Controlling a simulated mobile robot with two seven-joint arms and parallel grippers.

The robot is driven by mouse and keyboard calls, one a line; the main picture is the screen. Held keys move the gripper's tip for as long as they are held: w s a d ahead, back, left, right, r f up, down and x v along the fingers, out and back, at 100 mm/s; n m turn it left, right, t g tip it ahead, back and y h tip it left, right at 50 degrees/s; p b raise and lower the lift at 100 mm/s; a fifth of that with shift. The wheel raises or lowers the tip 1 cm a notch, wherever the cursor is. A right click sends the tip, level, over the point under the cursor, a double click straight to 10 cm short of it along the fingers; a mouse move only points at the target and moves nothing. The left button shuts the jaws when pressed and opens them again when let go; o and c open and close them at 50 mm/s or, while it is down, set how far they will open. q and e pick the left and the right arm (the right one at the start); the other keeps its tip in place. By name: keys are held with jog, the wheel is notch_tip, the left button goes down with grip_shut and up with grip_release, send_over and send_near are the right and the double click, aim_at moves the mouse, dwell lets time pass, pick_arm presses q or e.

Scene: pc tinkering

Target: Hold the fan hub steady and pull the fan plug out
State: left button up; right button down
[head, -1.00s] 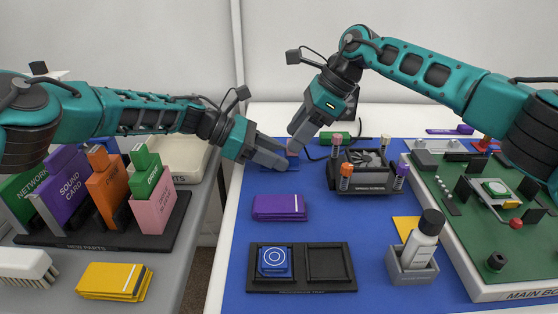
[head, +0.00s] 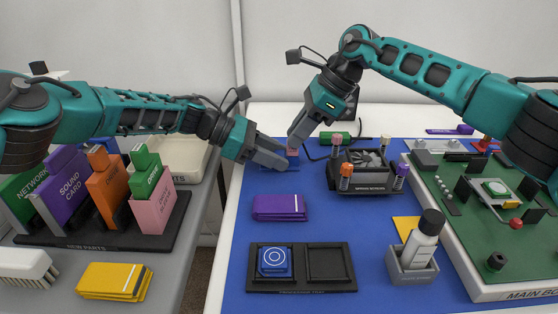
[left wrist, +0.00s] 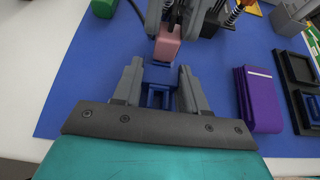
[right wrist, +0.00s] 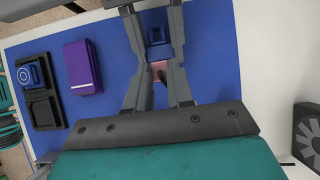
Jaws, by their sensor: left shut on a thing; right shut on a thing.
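The blue fan hub (left wrist: 158,74) sits on the blue mat, between the fingers of my left gripper (head: 282,160), which is shut on it. The pink fan plug (head: 293,153) is in my right gripper (head: 295,144), which is shut on it. In the left wrist view the plug (left wrist: 167,47) stands at the hub's far end. In the right wrist view the plug (right wrist: 159,70) and the hub (right wrist: 157,36) line up. I cannot tell whether they still touch. The fingers hide much of both in the head view.
A black holder (head: 362,187) with several coloured cylinders is right of the grippers. A purple block (head: 280,207) and a two-slot black tray (head: 328,284) lie nearer. A bottle (head: 424,240) and the green main board (head: 462,230) are at right. Coloured cards stand at left.

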jog(key=shift+r, duration=0.2)
jog(key=shift+r, duration=0.35)
jog(key=shift+r, duration=0.15)
jog(key=shift+r, duration=1.85)
pick_arm(q)
jog(key=o, duration=1.3)
jog(key=shift+c, duration=0.2)
jog(key=shift+a, duration=0.1)
jog(key=v, duration=1.1)
jog(key=shift+a+r, duration=0.25)
jog(key=shift+a, duration=0.1)
